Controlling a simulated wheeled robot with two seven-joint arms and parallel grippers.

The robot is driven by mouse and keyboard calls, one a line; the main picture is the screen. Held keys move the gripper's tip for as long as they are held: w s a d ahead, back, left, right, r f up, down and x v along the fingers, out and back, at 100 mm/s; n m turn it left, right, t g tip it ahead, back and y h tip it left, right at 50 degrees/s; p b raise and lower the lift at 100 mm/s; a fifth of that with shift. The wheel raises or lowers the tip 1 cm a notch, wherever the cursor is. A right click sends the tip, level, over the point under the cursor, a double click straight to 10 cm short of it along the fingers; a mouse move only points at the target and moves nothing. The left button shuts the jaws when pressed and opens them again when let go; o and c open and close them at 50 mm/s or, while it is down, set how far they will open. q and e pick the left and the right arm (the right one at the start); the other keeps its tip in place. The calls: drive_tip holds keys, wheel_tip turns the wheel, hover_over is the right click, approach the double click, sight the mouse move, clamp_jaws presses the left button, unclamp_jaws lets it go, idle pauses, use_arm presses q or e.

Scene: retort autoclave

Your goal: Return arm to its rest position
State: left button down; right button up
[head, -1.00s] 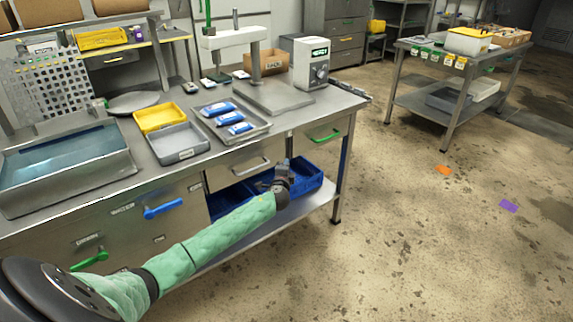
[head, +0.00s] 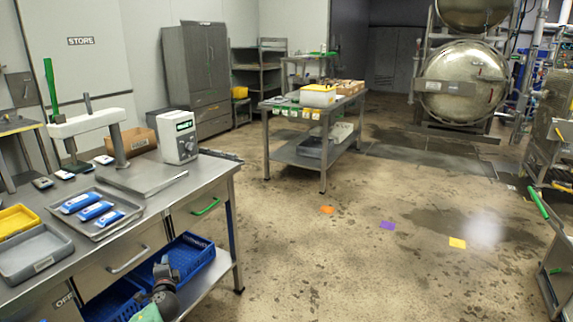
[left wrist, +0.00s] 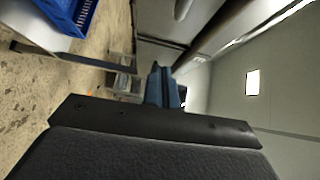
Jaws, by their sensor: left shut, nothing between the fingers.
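My left gripper (head: 165,268) shows at the bottom left of the head view, in front of the bench's lower shelf. Only its end and a bit of the green-sleeved arm are in the picture. In the left wrist view its blue-grey fingers (left wrist: 158,86) are together with nothing between them. It appears apart from the blue crate (head: 188,260) behind it, though the exact gap cannot be told. My right gripper is in neither view.
The steel bench (head: 225,200) fills the left, with a tray (head: 118,228) of blue pouches on top. A wheeled-looking steel table (head: 300,150) stands further back. Open floor lies to the right, with orange, purple and yellow markers. A green-handled cart (head: 555,250) stands at the right edge.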

use_arm(q)
drive_tip(key=s+d+f+n+g+h+p, duration=0.1)
drive_tip(key=s+d+n+g+h, duration=0.3)
drive_tip(key=s+d, duration=0.9)
drive_tip(key=s+d+f+n+g+h+p, duration=0.2)
drive_tip(key=s+d+n+g, duration=0.35)
drive_tip(key=s+d, duration=0.8)
drive_tip(key=s+d+f+g+h+p, duration=0.1)
drive_tip(key=s+d, duration=0.3)
drive_tip(key=s, duration=0.7)
drive_tip(key=s+d+f+g+h+p, duration=0.2)
drive_tip(key=s+d+g, duration=0.1)
drive_tip(key=s, duration=0.9)
drive_tip(key=shift+s+d+f+n, duration=0.3)
drive_tip(key=shift+d+f+n, duration=0.05)
drive_tip(key=shift+n, duration=0.1)
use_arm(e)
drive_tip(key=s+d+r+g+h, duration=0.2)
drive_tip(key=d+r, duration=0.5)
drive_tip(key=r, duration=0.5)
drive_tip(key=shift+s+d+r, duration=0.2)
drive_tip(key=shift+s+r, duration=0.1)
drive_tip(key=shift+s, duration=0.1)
use_arm(q)
drive_tip(key=shift+g, duration=0.25)
